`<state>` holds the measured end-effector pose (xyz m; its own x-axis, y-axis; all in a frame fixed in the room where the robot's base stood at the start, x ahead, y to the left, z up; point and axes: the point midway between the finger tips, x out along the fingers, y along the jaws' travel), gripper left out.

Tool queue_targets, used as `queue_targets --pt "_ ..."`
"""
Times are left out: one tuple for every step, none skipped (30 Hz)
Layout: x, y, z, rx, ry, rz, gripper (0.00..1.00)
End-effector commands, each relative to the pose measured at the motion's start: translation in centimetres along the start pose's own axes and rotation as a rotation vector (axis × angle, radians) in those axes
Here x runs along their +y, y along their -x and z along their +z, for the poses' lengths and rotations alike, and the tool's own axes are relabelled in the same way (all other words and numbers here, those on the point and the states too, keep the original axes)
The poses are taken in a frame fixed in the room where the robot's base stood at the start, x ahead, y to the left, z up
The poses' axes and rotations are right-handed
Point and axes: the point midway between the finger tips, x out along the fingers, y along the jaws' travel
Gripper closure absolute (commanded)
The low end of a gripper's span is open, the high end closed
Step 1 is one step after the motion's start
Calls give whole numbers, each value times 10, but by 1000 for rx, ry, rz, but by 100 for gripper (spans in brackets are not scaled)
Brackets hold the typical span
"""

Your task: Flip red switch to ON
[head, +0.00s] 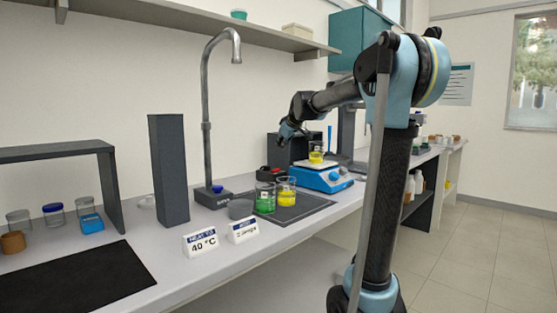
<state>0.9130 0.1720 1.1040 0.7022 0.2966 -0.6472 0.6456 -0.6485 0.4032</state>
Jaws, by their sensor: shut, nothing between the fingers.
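A small black box with a red part (283,170), likely the red switch, sits on the bench just left of the blue hotplate (321,177). It is too small to tell its setting. My gripper (284,136) is shut and empty. In the picture it appears above the black box and left of the hotplate, apart from both. My arm reaches in from the right.
A beaker with yellow liquid (316,157) stands on the hotplate. Beakers of green (265,203) and yellow liquid (287,195) stand in front on a dark mat (300,210). A tall tap (206,120) and a dark upright block (168,170) stand left. Label cards (201,243) line the front edge.

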Motion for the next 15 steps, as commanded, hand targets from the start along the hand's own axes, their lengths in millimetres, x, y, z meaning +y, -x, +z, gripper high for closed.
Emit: queue_targets --pt "1 -4 0 0 0 0 100" --pt "1 -7 0 0 0 0 100" --pt "1 -11 1 -1 -1 1 100" --pt "1 -14 1 -1 -1 1 100" --pt "1 -19 1 -1 -1 1 100" --pt "1 -25 1 -1 -1 1 100" --pt "1 -29 1 -1 -2 1 100" --pt "1 -34 1 -1 -2 1 100" --pt "2 -40 1 -1 -2 1 100" --pt "1 -45 1 -1 -2 1 100" --pt "1 -50 1 -1 -2 1 100" --pt "1 -56 1 -1 -2 1 100" --pt "2 -60 1 0 -2 1 100" --pt "1 -65 1 0 -1 1 100" --pt "1 -71 1 0 -1 1 100"
